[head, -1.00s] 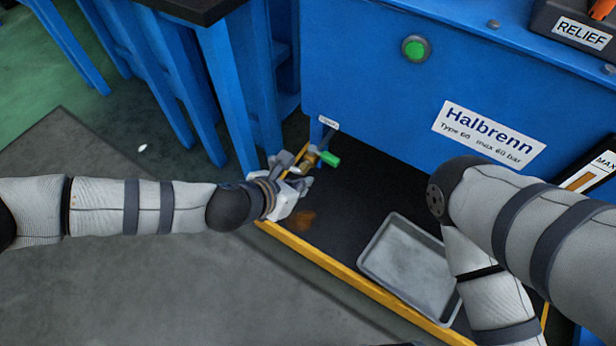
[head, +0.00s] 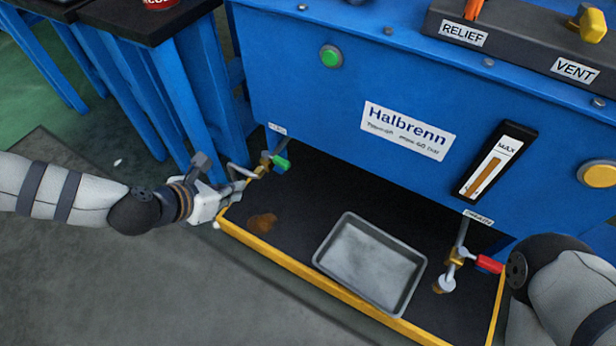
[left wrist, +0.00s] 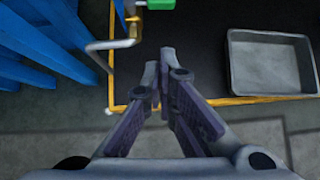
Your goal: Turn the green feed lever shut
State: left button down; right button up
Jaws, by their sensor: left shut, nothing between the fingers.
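The green feed lever (head: 281,163) sits on a small brass valve (head: 264,167) under the left end of the blue machine. It sticks out to the right of the valve. My left gripper (head: 236,187) is left of the valve and lever, apart from the lever, with nothing held. In the left wrist view the green lever (left wrist: 161,4) is cut by the top edge, and a bent pipe runs down from the valve. The left fingers (left wrist: 158,66) are together below it. My right arm shows at the lower right, but its gripper is out of the picture.
A grey tray (head: 372,262) lies on the dark floor pan, which has a yellow rim (head: 290,262). A red lever (head: 489,264) on a second valve is at the right. Blue legs (head: 165,95) stand left of the machine. A brown stain (head: 261,224) lies near the left gripper.

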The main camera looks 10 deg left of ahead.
aim_at(276, 161)
pick_arm(q)
jog(key=w+r+b+x, duration=0.2)
jog(key=b+x, duration=0.2)
jog(key=x, duration=0.8)
jog(key=shift+w+d+f+b, duration=0.25)
jog(key=shift+b, duration=0.15)
pick_arm(e)
jog(key=f, duration=0.1)
jog(key=s+f, duration=0.1)
jog(key=f+g, duration=0.1)
jog(key=shift+s+f, duration=0.2)
jog(key=shift+s, duration=0.2)
pick_arm(q)
jog(key=shift+w+d+r+n+y, duration=0.1)
jog(key=shift+w+d+n+y, duration=0.3)
jog(key=shift+w+n, duration=0.1)
